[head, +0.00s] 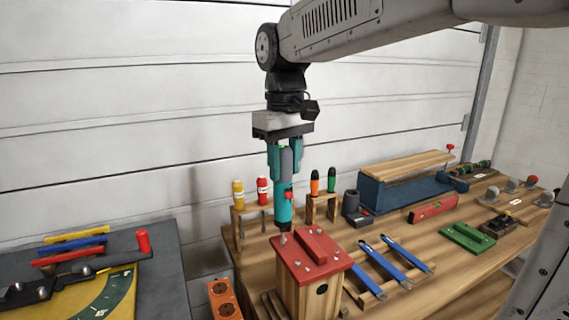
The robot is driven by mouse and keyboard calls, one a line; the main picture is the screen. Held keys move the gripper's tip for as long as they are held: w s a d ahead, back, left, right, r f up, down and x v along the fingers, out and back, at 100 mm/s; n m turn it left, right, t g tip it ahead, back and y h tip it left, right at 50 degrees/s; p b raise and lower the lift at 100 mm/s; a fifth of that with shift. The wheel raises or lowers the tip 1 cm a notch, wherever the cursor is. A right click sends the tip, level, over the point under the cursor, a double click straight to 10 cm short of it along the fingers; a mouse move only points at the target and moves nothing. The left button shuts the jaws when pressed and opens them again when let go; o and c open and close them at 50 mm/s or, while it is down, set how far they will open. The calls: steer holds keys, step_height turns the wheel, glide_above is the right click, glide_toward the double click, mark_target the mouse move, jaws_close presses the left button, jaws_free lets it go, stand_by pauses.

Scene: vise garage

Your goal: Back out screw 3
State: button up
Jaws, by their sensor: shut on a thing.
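My gripper (285,162) points straight down and is shut on a teal and grey powered screwdriver (284,207). The screwdriver is upright above the back left corner of a wooden box with a red lid (317,246). Its lower tip is at or just above a small screw head (283,239) there; I cannot tell whether they touch. Other small screw heads show near the lid's other corners. No numbers are readable, so I cannot tell which one is screw 3.
Wooden racks behind the box hold a yellow-handled tool (238,193), a red one (263,190), an orange one (314,186) and a green one (331,182). Blue-handled tools (382,263) lie right of the box. A blue vise (400,192) stands at the back right.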

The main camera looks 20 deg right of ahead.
stand_by(0.3)
steer(key=shift+r, duration=3.55)
